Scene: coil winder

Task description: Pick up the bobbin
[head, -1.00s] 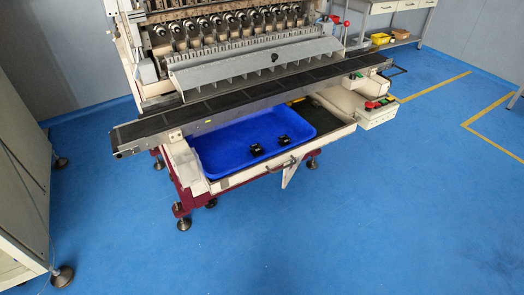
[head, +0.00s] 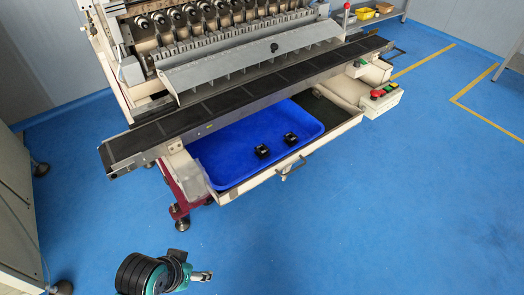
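Two small black bobbins lie in the blue tray (head: 235,168) in the open drawer under the winder. One bobbin (head: 262,151) is on the left and the other bobbin (head: 290,138) is to its right, a short gap apart. My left arm shows at the bottom left of the head view, with dark and teal parts. The end of my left gripper (head: 198,275) is low over the floor, well in front of the drawer and apart from both bobbins. Its fingers are not clear. My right gripper is not in view.
A dark conveyor belt (head: 240,101) runs above the drawer on the coil winder. The drawer handle (head: 291,171) juts out in front. A control box with a red button (head: 378,94) is at the right. A white cabinet (head: 12,205) stands at left. The blue floor in front is clear.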

